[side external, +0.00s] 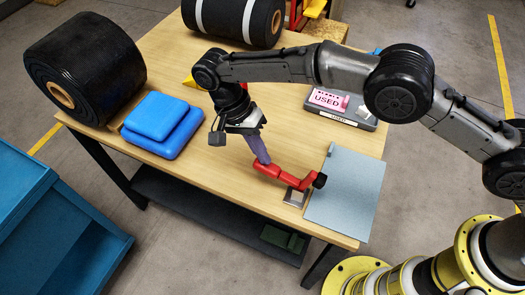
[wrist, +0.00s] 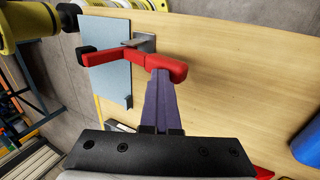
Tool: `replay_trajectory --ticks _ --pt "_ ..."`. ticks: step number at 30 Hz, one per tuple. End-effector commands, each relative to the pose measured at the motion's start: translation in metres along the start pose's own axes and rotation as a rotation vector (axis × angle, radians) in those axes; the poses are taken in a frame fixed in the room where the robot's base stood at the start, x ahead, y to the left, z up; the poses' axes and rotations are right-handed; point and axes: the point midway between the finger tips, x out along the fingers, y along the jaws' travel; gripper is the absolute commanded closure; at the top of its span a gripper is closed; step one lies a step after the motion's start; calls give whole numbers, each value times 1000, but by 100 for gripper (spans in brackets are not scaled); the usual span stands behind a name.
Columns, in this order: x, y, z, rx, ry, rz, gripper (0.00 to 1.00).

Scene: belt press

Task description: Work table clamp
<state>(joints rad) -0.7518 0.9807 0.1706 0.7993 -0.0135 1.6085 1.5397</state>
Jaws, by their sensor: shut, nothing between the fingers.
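The red table clamp (side external: 268,170) lies near the front edge of the work table (side external: 225,175). It has a red lever, a black tip at its right end and a grey metal base plate (side external: 295,197). It also shows in the wrist view (wrist: 130,57). My gripper (side external: 265,162) has purple fingers, shut together and empty. Their tips (wrist: 158,74) are at the clamp's left red end, which partly overlaps them in the wrist view; I cannot tell if they touch. A blue-grey sheet (side external: 345,200) lies under or beside the clamp's black tip.
Blue stacked pads (side external: 160,120) and a large black belt roll (side external: 85,65) are at the left. Another roll (side external: 235,18) is at the back. A grey bin with a "USED" label (side external: 335,105) is at the right rear. The table's middle is clear.

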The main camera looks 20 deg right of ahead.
Motion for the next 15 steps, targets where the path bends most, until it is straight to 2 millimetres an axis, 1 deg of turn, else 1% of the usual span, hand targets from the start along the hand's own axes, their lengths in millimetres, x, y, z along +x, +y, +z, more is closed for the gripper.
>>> replay_trajectory --ticks 1,8,11,15 --pt "4 -5 0 0 0 -11 100" --pt "4 -5 0 0 0 -9 100" --pt "-3 -6 0 0 0 -11 100" --pt "-26 -4 0 0 0 -13 100"
